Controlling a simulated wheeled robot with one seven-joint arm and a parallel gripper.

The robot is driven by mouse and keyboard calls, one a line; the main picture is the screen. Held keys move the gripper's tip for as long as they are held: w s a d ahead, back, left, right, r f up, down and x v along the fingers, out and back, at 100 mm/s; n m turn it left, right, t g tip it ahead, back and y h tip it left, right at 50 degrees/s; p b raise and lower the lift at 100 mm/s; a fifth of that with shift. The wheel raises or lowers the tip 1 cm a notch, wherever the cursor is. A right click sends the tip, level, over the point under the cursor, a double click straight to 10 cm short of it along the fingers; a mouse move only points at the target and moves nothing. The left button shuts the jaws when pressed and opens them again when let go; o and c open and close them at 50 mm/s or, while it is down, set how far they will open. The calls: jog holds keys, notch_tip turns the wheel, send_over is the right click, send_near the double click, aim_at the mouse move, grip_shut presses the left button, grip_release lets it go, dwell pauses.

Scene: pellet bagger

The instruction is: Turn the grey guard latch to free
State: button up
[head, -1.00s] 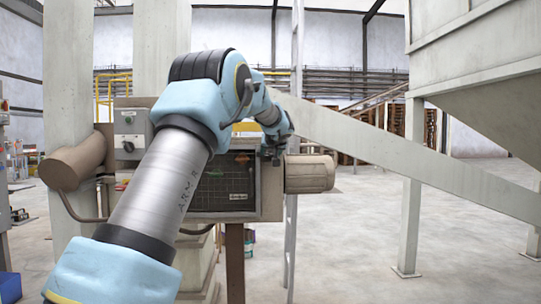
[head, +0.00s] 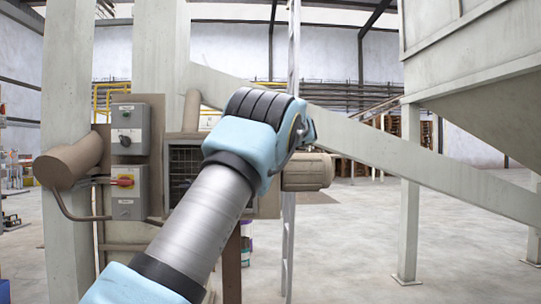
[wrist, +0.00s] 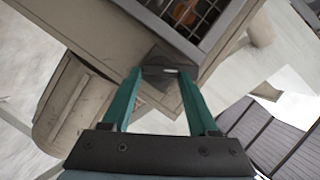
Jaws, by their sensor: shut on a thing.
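The grey guard latch (wrist: 157,84) is a small dark grey piece at the edge of the beige machine housing (wrist: 105,30), just below the mesh guard in the wrist view. My gripper (wrist: 160,71) has its two teal fingers on either side of the latch and is shut on it. Which way the latch is turned is hard to tell. The mesh guard (wrist: 190,14) has a dark frame and looks closed. It also shows in the head view (head: 184,165), partly covered by my arm. My gripper and the latch are hidden behind my arm there.
A beige motor (head: 308,172) sticks out at the right. A diagonal beam (head: 400,160) crosses behind. Open floor lies to the right.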

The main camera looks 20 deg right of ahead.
jog(key=shift+d+f+m+t+y+b, duration=0.15)
jog(key=shift+m+t+y+b, duration=0.15)
jog(key=shift+m+b, duration=0.5)
jog(key=shift+a+f+m+t+y+b, duration=0.1)
jog(key=shift+f+m+t+y+b, duration=0.15)
jog(key=shift+m+b, duration=0.55)
jog(key=shift+d+f+m+t+y+b, duration=0.15)
jog(key=shift+m+t+b, duration=0.2)
jog(key=shift+m+b, duration=0.45)
jog(key=shift+r+m, duration=0.1)
jog(key=shift+m, duration=0.2)
jog(key=o, duration=1.4)
jog(key=shift+s, duration=0.1)
jog(key=b+v, duration=0.3)
jog(key=v, duration=0.7)
jog(key=shift+s, duration=0.3)
